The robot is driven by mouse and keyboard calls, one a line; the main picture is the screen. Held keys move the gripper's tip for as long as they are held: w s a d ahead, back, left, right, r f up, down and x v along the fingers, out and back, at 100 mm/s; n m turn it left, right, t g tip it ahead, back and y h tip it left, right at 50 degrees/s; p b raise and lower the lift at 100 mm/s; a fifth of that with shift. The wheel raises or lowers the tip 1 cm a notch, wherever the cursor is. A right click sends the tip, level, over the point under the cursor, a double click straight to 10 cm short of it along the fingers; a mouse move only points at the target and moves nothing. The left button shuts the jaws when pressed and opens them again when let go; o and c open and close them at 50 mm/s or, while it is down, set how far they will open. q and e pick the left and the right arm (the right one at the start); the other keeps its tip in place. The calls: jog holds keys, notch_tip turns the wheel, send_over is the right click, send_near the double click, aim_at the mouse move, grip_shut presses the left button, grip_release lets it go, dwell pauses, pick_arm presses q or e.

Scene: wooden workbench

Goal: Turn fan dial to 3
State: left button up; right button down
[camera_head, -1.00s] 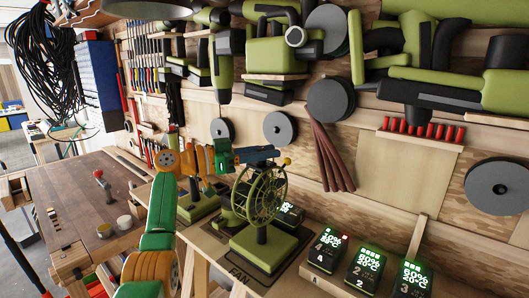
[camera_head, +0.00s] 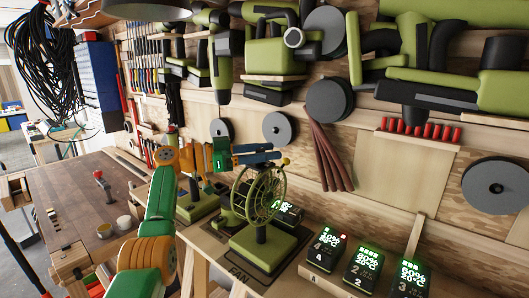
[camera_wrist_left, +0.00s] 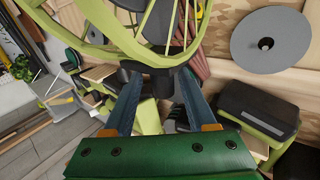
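The green fan (camera_head: 262,200) stands on a square base on the bench, beside the printed word FAN. It also shows close up in the wrist view (camera_wrist_left: 92,50), where its round cage fills the top. My left gripper (camera_head: 274,155) is level with the top of the cage, its blue fingers pointing right. In the wrist view my left gripper (camera_wrist_left: 158,78) has its fingers apart, with the fan's dark hub part (camera_wrist_left: 150,68) near the tips. I cannot tell whether they touch it. The dial and its numbers cannot be made out. My right gripper is out of view.
Several battery chargers (camera_head: 362,268) with lit displays stand to the right of the fan. Another green-based tool (camera_head: 198,206) stands to its left. The pegboard wall behind holds green power tools and grey discs (camera_head: 330,100). A wooden workbench (camera_head: 70,205) is at the left.

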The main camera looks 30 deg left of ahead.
pick_arm(q)
jog(key=shift+s+a+f+b, duration=0.25)
jog(key=shift+s+a+b, duration=0.2)
jog(key=shift+b, duration=0.15)
jog(key=shift+s+a+f+b, duration=0.2)
jog(key=shift+s+a+b, duration=0.15)
jog(key=shift+s+b, duration=0.15)
jog(key=v, duration=0.2)
jog(key=r+b+v, duration=0.1)
jog(key=v, duration=0.1)
jog(key=shift+s+a, duration=0.2)
jog(key=shift+s, duration=0.15)
jog(key=shift+w+f, duration=0.1)
